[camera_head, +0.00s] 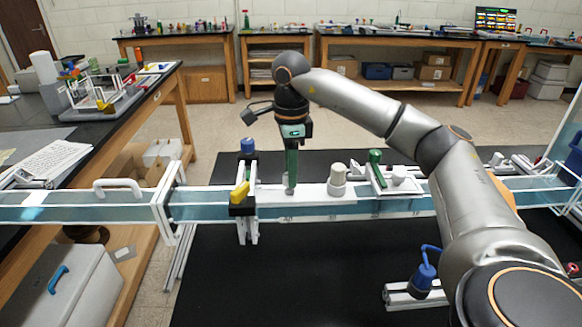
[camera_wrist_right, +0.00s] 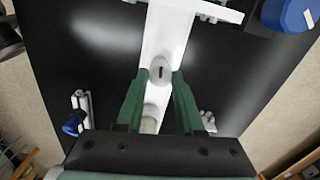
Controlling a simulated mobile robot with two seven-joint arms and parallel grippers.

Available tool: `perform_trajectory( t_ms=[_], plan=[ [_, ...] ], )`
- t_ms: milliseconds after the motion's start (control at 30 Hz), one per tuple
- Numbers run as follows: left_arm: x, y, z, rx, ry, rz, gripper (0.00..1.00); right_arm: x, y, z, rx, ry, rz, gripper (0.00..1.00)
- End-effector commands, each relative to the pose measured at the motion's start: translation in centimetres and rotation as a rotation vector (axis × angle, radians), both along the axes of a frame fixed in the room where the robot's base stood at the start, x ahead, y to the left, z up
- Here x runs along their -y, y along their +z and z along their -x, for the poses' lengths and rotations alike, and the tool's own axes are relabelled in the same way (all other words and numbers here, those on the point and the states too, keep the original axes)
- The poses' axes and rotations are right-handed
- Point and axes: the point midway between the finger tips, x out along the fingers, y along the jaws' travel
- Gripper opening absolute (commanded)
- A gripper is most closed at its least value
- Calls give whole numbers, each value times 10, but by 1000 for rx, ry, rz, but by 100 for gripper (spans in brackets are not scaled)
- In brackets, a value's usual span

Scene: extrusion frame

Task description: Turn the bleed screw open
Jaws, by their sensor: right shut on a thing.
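The bleed screw (camera_wrist_right: 158,73) is a small grey rounded head with a dark slot in its top, on a white strip (camera_wrist_right: 168,35). In the head view the strip (camera_head: 310,195) lies along the top of the clear blue channel. My right gripper (camera_head: 291,185) points straight down at the strip, and its green fingertips hide most of the screw there. In the right wrist view the green fingers of my right gripper (camera_wrist_right: 158,78) stand on both sides of the screw head, shut on it. My left gripper is not in view.
A white fitting with a cream cap (camera_head: 338,178) stands on the strip just right of the gripper.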

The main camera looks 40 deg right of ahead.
Motion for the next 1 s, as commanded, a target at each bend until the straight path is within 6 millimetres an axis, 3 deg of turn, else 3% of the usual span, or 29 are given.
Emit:
perform_trajectory(
  t_ms=[500, 1000],
  plan=[
    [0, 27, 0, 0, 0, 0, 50, -1, 2, -1, 1, 466, -2, 0],
    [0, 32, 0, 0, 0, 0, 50, -1, 0, -2, 2, 866, -3, 0]
  ],
)
